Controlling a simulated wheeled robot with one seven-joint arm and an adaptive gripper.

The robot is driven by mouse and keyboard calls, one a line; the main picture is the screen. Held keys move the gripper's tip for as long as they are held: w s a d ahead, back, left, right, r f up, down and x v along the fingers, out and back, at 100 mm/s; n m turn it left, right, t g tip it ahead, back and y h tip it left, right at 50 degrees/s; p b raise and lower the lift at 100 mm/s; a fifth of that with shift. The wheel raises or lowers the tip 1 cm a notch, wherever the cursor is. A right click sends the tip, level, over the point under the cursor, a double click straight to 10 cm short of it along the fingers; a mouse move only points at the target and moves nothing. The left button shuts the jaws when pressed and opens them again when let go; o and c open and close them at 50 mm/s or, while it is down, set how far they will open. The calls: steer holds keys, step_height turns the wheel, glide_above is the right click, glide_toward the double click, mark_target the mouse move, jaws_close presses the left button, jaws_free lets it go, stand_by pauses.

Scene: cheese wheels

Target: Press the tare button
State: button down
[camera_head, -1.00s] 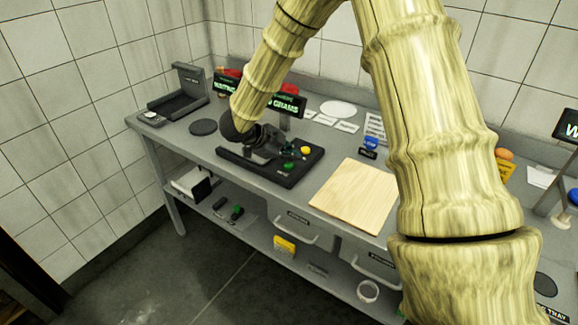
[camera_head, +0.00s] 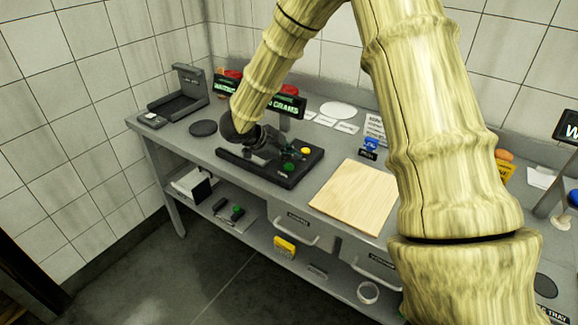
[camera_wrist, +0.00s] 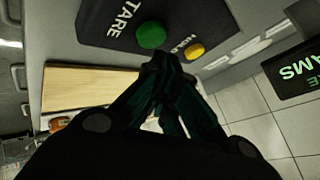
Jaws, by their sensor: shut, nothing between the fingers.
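The black scale (camera_head: 238,163) stands on the grey bench, with a green button (camera_head: 288,167) and a yellow button (camera_head: 305,150) on its right part. In the wrist view the green button (camera_wrist: 151,35) sits beside the white word TARE, and the yellow button (camera_wrist: 194,50) lies to its right by a smaller label. My gripper (camera_wrist: 160,62) is shut and empty. Its dark fingertips appear just below the green button, toward the yellow side. I cannot tell whether they touch anything. In the head view my gripper (camera_head: 293,154) is low over the scale, partly hiding it.
A lit green display reading GRAMS (camera_head: 286,106) stands behind the scale. A pale wooden board (camera_head: 353,197) lies to the right, and a dark round disc (camera_head: 203,128) to the left. A black open-lidded device (camera_head: 180,103) stands at the bench's far left.

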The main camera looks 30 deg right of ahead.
mark_target(291, 167)
steer(key=shift+f, duration=0.8)
stand_by(0.9)
steer(key=shift+r, duration=0.2)
steer(key=shift+r+p, duration=0.65)
steer(key=shift+p, duration=0.25)
steer(key=shift+r, duration=0.1)
steer(key=shift+r+p, duration=2.05)
steer(key=shift+r, duration=0.35)
